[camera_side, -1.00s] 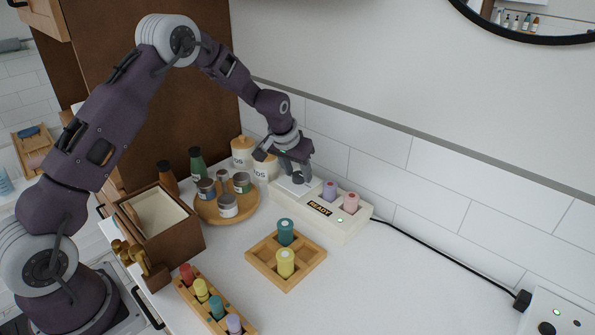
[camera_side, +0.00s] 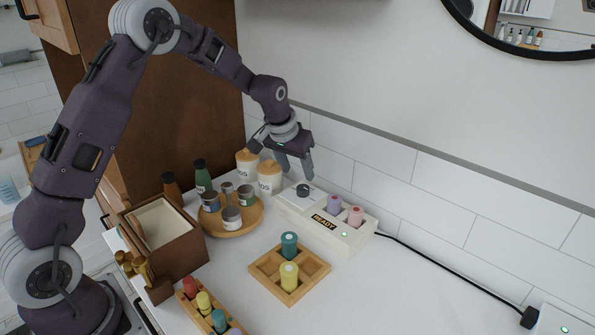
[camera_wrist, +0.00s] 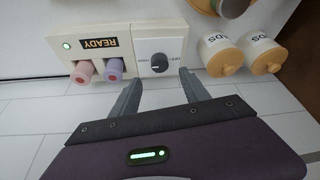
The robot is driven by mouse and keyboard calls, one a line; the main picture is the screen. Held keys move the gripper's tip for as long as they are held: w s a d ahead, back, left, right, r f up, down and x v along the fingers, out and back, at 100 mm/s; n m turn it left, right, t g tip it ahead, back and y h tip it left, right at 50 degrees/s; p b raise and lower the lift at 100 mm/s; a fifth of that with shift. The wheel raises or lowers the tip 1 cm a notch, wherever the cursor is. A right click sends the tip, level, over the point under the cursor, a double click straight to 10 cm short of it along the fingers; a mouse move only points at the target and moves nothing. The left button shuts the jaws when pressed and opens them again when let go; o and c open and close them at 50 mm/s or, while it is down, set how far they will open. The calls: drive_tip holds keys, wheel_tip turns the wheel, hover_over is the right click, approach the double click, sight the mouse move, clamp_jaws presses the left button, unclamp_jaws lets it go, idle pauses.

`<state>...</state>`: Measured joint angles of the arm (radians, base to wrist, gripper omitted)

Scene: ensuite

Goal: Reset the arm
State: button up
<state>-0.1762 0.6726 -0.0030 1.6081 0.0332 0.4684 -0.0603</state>
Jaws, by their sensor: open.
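My gripper (camera_side: 294,164) is open and empty above the left end of a white device with a READY sign (camera_side: 323,221). In the wrist view my gripper (camera_wrist: 160,90) has its two fingers spread, with the device (camera_wrist: 110,60) beyond them. A dark round knob (camera_side: 303,190) sits on the device's left panel, below the fingers and apart from them. The knob also shows in the wrist view (camera_wrist: 159,61). A purple cylinder (camera_side: 334,205) and a pink cylinder (camera_side: 355,216) stand in the device's slots. A green light is lit near the sign.
A wooden tray (camera_side: 262,274) holds a teal and a yellow cylinder. A round wooden tray (camera_side: 235,225) carries several jars. A brown box (camera_side: 172,243) and a rack of coloured cylinders (camera_side: 206,305) are at left.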

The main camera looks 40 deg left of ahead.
drive_tip(key=s+d+r+m, duration=0.1)
drive_tip(key=s+d+r, duration=0.2)
drive_tip(key=s+r, duration=0.55)
drive_tip(key=s+d+r, duration=0.3)
drive_tip(key=s+r, duration=0.4)
drive_tip(key=s, duration=0.3)
drive_tip(key=s+d, duration=0.1)
drive_tip(key=s, duration=0.8)
drive_tip(key=s+d+m+t+h, duration=0.1)
drive_tip(key=s+d, duration=0.1)
drive_tip(key=s, duration=0.8)
drive_tip(key=shift+d+f, duration=0.25)
